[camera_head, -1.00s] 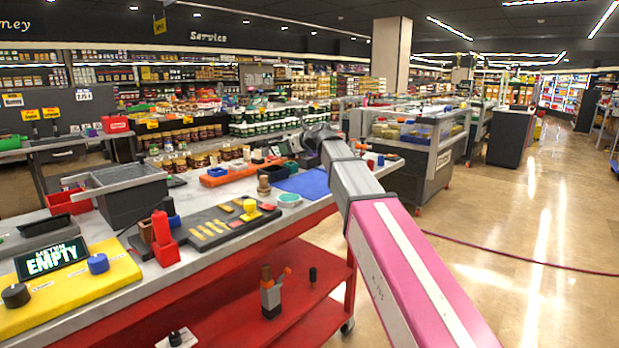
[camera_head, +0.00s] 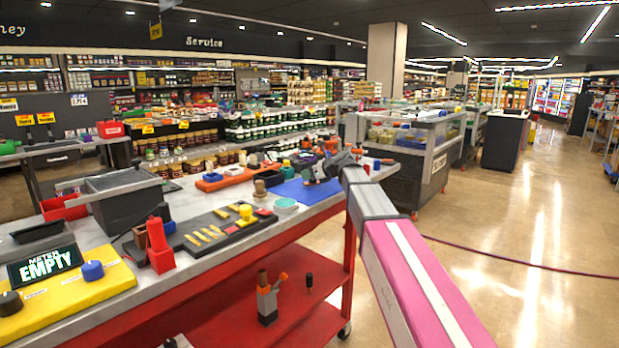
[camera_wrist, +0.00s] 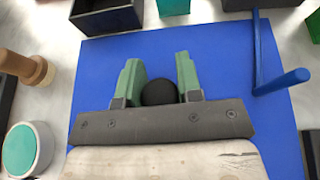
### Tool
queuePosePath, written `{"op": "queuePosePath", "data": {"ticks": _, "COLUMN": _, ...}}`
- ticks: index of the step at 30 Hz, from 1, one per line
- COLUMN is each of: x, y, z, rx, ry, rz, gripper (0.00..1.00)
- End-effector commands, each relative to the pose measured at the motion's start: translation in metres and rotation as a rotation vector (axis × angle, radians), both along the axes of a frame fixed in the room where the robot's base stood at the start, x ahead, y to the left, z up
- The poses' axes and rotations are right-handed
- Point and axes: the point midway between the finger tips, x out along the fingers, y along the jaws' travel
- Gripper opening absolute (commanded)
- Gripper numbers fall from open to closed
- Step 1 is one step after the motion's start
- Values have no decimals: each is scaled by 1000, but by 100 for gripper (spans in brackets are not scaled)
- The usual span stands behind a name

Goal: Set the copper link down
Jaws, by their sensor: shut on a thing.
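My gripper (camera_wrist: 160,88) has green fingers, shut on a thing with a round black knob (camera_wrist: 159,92). I take this to be the copper link; no copper part of it shows, and its lower part is hidden behind the knob and fingers. The gripper is above the blue mat (camera_wrist: 110,60), and I cannot tell whether the held thing touches it. In the head view my gripper is small at the end of the arm, over the blue mat (camera_head: 290,192) at the table's far right end.
Around the mat are a blue rod-shaped thing (camera_wrist: 290,80) at right, a wooden knob (camera_wrist: 38,70) and a teal round dish (camera_wrist: 22,150) at left, and a dark box (camera_wrist: 105,18) behind. The mat's front left is bare.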

Motion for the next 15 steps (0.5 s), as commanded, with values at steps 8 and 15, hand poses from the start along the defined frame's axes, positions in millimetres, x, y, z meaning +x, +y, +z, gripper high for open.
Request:
{"op": "queuePosePath", "data": {"ticks": 8, "x": 0, "y": 0, "z": -10, "rx": 1, "ry": -1, "rz": 0, "gripper": 8}}
{"op": "queuePosePath", "data": {"ticks": 15, "x": 0, "y": 0, "z": -12, "rx": 1, "ry": -1, "rz": 0, "gripper": 55}}
